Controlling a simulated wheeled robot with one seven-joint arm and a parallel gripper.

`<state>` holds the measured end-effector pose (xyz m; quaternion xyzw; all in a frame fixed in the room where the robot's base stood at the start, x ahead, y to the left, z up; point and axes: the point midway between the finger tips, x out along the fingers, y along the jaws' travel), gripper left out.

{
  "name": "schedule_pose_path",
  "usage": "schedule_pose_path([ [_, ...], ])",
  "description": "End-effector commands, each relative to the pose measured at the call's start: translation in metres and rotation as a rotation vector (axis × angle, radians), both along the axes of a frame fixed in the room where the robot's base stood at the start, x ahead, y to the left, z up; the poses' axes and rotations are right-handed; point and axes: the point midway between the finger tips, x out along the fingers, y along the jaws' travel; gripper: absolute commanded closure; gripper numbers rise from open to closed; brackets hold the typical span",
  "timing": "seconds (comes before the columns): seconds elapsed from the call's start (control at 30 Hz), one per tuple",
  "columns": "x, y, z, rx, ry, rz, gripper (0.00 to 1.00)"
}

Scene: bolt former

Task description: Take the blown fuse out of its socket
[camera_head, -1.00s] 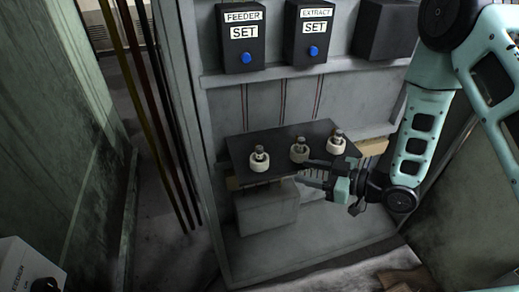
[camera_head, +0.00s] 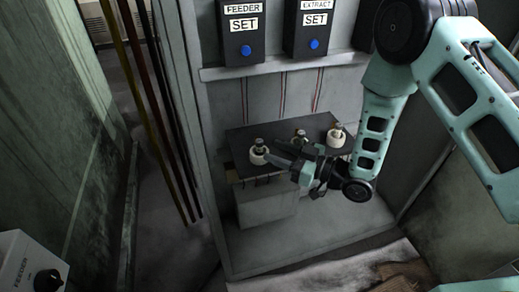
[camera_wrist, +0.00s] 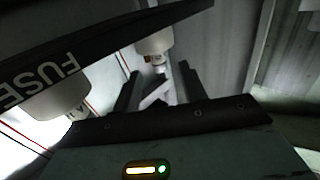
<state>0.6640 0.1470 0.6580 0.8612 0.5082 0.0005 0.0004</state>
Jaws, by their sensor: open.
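Three white round sockets, each with a small fuse standing in it, sit on a dark panel (camera_head: 240,140) in the head view. The left socket (camera_head: 257,156) holds the left fuse (camera_head: 259,143). The middle fuse (camera_head: 301,134) shows above my gripper, which hides most of its socket. The right socket (camera_head: 336,139) is in clear view. My gripper (camera_head: 280,154) is open, its fingers pointing left at the left socket. In the wrist view, one socket (camera_wrist: 154,44) with its fuse (camera_wrist: 159,68) lies ahead, between the lines of the open fingers (camera_wrist: 158,88). I cannot tell which fuse is blown.
In the wrist view, another socket (camera_wrist: 58,101) is close at left beside the panel edge marked FUSE (camera_wrist: 50,80). FEEDER (camera_head: 244,35) and EXTRACT (camera_head: 315,30) boxes with blue buttons are above a ledge (camera_head: 270,66). Dark rods (camera_head: 160,110) stand at left.

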Motion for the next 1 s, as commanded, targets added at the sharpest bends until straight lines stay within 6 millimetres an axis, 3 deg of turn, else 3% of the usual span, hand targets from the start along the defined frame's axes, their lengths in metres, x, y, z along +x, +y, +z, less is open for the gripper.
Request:
schedule_pose_path([
  [0.27, 0.008, 0.014, 0.003, 0.001, -0.002, 0.001, 0.58],
  [0.57, 0.029, 0.049, 0.008, 0.000, -0.001, 0.002, 0.58],
  [0.8, 0.031, 0.051, 0.008, 0.000, 0.001, -0.001, 0.58],
  [0.97, 0.031, 0.051, 0.008, 0.000, 0.001, -0.001, 0.99],
  [1.0, 0.031, 0.051, 0.008, 0.000, 0.001, -0.001, 1.00],
])
